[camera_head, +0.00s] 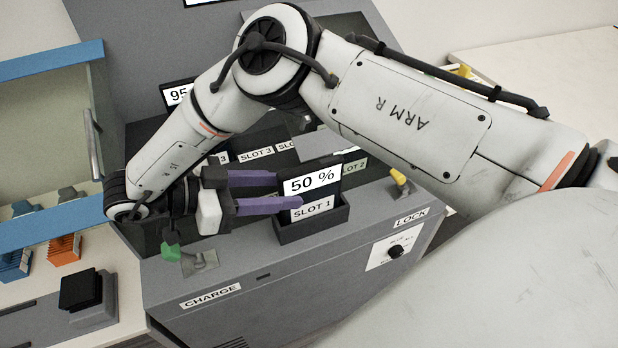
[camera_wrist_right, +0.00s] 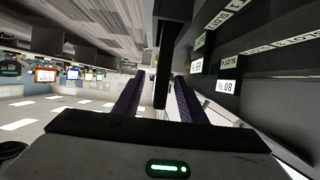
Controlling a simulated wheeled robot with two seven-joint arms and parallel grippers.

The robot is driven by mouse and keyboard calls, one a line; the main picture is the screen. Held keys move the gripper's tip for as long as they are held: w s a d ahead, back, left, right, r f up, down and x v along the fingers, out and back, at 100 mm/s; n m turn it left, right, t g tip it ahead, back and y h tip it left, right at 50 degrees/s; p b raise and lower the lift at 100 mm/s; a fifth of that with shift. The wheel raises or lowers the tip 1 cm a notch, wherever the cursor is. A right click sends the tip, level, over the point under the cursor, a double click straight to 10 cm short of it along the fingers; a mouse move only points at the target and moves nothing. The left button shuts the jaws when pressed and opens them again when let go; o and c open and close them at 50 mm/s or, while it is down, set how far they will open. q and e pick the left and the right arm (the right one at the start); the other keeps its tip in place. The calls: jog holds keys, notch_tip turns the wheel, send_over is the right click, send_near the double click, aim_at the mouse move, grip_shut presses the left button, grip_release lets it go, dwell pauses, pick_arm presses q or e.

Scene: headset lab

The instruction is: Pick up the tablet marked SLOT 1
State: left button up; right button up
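The tablet reading 50 % (camera_head: 318,169) stands upright in the front holder (camera_head: 318,228) labelled SLOT 1, on the grey charging station. My right gripper (camera_head: 290,192) reaches it from the left with purple fingers spread apart. The lower finger passes in front of the tablet; the upper one goes toward its back, where its tip is hidden. In the right wrist view, a dark slab (camera_wrist_right: 163,60), seemingly this tablet on edge, stands between the two fingers, with gaps beside it. The gripper is open. My left gripper is not in view.
Behind are SLOT 2 and SLOT 3 labels (camera_head: 257,154) and a tablet reading 95 (camera_head: 178,95), partly hidden by my right arm. A green CHARGE lever (camera_head: 171,251) and yellow LOCK lever (camera_head: 399,177) flank the holder. A blue-framed case (camera_head: 45,232) stands left.

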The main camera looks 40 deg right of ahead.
aim_at(311, 188)
jog(key=x, duration=0.7)
jog(key=shift+w+p, duration=0.1)
jog(key=shift+p, duration=0.25)
grip_shut()
